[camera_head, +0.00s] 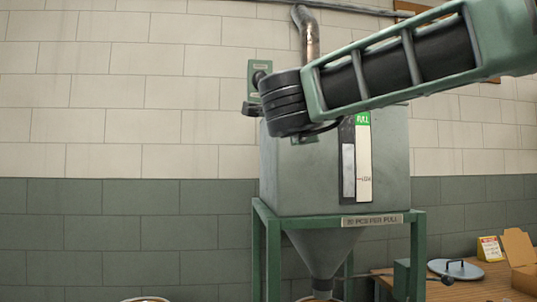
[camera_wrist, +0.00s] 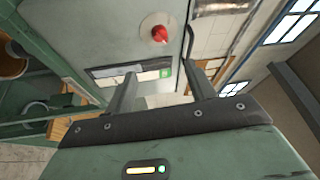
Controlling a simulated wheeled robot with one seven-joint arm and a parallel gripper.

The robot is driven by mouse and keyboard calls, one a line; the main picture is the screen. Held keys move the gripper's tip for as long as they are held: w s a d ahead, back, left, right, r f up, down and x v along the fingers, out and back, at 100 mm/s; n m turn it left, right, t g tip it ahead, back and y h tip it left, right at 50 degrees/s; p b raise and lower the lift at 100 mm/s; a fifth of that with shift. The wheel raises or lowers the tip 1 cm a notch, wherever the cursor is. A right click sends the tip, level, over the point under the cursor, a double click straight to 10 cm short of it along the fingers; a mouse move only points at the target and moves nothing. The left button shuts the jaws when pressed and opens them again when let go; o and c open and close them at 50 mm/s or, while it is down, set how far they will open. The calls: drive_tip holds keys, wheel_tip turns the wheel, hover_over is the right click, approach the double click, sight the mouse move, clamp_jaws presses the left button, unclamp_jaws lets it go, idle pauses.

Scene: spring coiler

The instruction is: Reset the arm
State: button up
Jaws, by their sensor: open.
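My arm comes in from the upper right in the head view and crosses in front of the grey-green hopper (camera_head: 385,160). Its black joint hides part of the hopper's upper left. My gripper (camera_wrist: 158,88) shows in the wrist view with its two dark fingers apart and nothing visible between them. Beyond the fingers is a grey-green metal face (camera_wrist: 105,30) with a red knob (camera_wrist: 160,34). A pale strip gauge with a green end (camera_wrist: 164,72) lies partly behind the left finger. I cannot make out the gripper clearly in the head view.
The hopper stands on a green frame (camera_head: 418,255), with a metal pipe (camera_head: 308,35) above. At lower right, a wooden table (camera_head: 475,290) holds a grey lid (camera_head: 457,268), a yellow-and-white card (camera_head: 490,248) and a cardboard box (camera_head: 520,250). The wall at left is clear.

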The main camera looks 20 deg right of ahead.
drive_tip(key=w+a+f+n+y, duration=0.1)
drive_tip(key=a+f+n+y, duration=1.6)
drive_tip(key=a, duration=0.5)
drive_tip(key=s+a+f+n+g+y, duration=0.1)
drive_tip(key=s+a+f+n+g, duration=0.1)
drive_tip(key=s+f+n+g, duration=0.45)
drive_tip(key=s+a+f+n+g, duration=0.1)
drive_tip(key=s+a+f+n, duration=0.15)
drive_tip(key=f, duration=0.65)
drive_tip(key=s+d+f+n+g+h, duration=0.2)
drive_tip(key=s+d+f+n+g, duration=0.1)
drive_tip(key=s+f, duration=0.4)
drive_tip(key=s+d+f+n+g+h, duration=0.2)
drive_tip(key=s+d+f, duration=0.4)
drive_tip(key=s, duration=0.5)
drive_tip(key=f+g+h, duration=0.1)
drive_tip(key=g, duration=0.1)
drive_tip(key=shift+f+n+g, duration=0.15)
drive_tip(key=shift+n+g, duration=0.2)
drive_tip(key=shift+n, duration=0.05)
drive_tip(key=shift+w, duration=0.1)
